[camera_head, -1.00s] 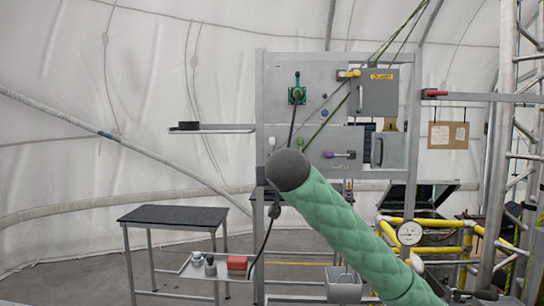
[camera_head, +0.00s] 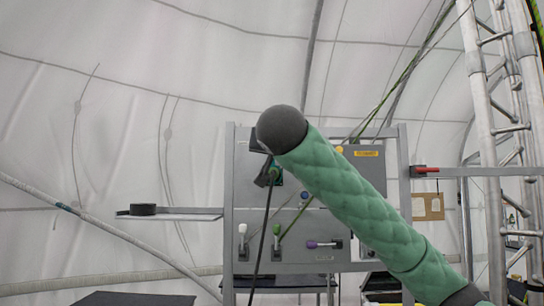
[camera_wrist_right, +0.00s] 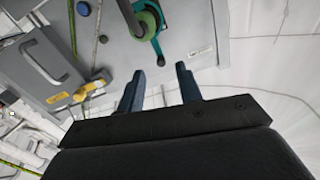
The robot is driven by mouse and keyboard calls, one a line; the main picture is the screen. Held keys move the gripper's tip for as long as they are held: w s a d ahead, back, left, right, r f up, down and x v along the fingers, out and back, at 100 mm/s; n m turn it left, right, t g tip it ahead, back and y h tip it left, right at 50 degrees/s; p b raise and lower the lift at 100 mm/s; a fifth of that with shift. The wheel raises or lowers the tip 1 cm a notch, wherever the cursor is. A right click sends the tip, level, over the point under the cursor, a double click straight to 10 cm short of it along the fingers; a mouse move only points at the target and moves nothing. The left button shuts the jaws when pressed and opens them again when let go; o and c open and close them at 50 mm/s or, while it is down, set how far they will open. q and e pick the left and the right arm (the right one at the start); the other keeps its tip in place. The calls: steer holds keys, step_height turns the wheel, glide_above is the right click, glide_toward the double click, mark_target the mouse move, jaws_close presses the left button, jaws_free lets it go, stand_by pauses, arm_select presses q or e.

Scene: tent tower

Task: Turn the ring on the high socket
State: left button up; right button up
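The high socket with its teal ring (camera_wrist_right: 158,22) is on the grey panel at the top of the right wrist view. The ring has a lever-like teal arm pointing down, and a green plug with a dark cable sits in the socket. In the head view the socket (camera_head: 274,177) is partly hidden behind the dark rounded end of my right arm. My right gripper (camera_wrist_right: 160,88) is open and empty, its two blue fingers apart and pointing towards the panel just below the ring, not visibly touching it. My left gripper is not in view.
A grey box with a handle (camera_wrist_right: 42,62) and a yellow latch (camera_wrist_right: 90,91) is left in the right wrist view. White, green and purple levers (camera_head: 312,244) sit lower on the panel. A cable (camera_head: 262,250) hangs down. A shelf with a black roll (camera_head: 143,210) juts left.

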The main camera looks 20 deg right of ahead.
steer(key=shift+w+d+r+p, duration=0.3)
steer(key=shift+w+r+p, duration=0.4)
steer(key=shift+p, duration=0.35)
steer(key=p+x, duration=0.1)
steer(key=x, duration=0.1)
steer(key=p+x, duration=0.1)
steer(key=x, duration=0.1)
steer(key=shift+w+f, duration=0.25)
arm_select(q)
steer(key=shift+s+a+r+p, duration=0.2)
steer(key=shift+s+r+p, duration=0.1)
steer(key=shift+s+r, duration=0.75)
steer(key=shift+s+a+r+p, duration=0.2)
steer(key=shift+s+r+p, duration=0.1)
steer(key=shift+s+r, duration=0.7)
arm_select(e)
steer(key=shift+w+d, duration=0.1)
steer(key=shift+w, duration=0.45)
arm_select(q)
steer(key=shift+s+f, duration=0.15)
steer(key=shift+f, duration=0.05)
arm_select(e)
steer(key=shift+w+f, duration=0.1)
steer(key=shift+w+d, duration=0.1)
steer(key=shift+w, duration=0.05)
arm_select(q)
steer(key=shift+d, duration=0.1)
arm_select(e)
jaws_close()
